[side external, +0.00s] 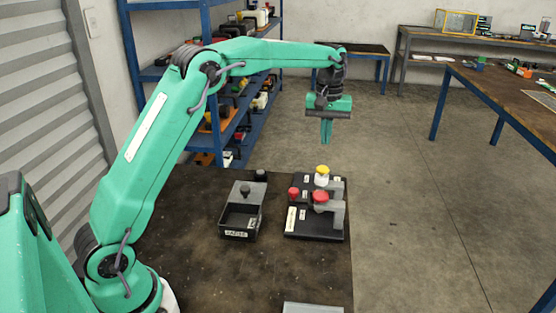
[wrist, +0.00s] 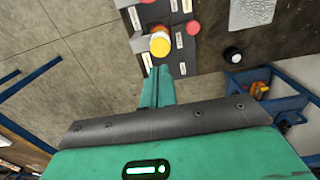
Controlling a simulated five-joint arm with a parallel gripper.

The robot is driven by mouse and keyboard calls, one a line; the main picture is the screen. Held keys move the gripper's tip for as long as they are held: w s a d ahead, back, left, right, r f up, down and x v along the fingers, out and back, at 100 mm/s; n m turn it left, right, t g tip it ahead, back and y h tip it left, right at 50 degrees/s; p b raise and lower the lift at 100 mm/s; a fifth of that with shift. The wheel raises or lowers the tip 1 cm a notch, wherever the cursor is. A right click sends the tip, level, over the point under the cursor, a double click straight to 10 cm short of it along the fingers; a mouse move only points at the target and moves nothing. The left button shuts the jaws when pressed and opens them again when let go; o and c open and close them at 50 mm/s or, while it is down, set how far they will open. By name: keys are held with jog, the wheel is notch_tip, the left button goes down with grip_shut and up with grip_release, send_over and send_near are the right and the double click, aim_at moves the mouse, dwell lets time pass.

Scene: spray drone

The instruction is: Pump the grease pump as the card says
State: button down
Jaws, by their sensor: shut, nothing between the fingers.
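A dark panel (side external: 297,234) on the work table carries a yellow-topped knob (side external: 322,170) and two red knobs, one larger (side external: 320,196) and one smaller (side external: 294,192). Grey brackets and small white labels sit beside them; the print is too small to read. I cannot tell which one is the grease pump. My gripper (side external: 326,142) points down, shut and empty, above the panel's far end. In the wrist view its fingertips (wrist: 161,72) show close to the yellow knob (wrist: 160,44) in the picture, apparently above it and not touching.
A black tray with a grey lid and dark knob (side external: 240,220) stands left of the panel. A small black knob (side external: 261,175) is behind it. A pale plate (side external: 313,308) lies at the table's front edge. Blue shelving (side external: 205,70) stands behind. The table's front middle is clear.

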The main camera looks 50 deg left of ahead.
aim_at(323, 168)
notch_tip(323, 168, down, 7)
jog(key=shift+f, duration=0.2)
dwell(0.5)
jog(key=shift+f, duration=1)
notch_tip(323, 168, up, 14)
jog(key=shift+r, duration=0.25)
dwell(1.0)
